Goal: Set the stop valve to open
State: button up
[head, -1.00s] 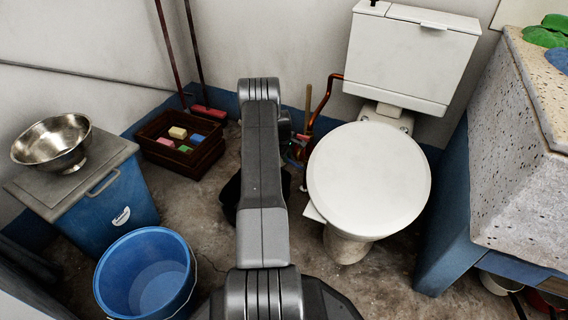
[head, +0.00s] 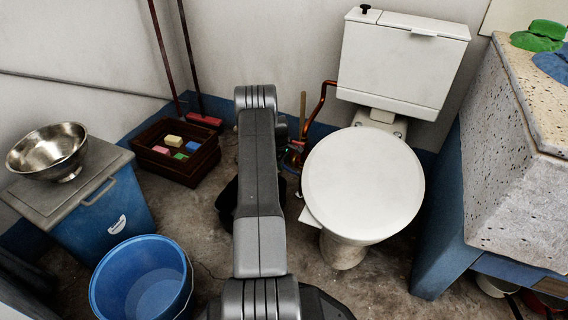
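My gripper is mostly or wholly hidden behind the arm. I cannot make out its fingers, or whether they touch anything.
A white toilet (head: 363,185) stands close on the right, with a stone trough (head: 505,175) beyond it. On the left are a blue bucket (head: 105,280), a blue bin (head: 105,215) with a steel bowl (head: 48,150) on its lid, and a dark crate (head: 185,170) holding sponges.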

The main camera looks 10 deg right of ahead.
notch_tip(320, 180, up, 13)
jog(key=s+a+p, duration=0.1)
jog(key=s+p, duration=0.1)
jog(key=p, duration=0.2)
jog(key=shift+f, duration=0.15)
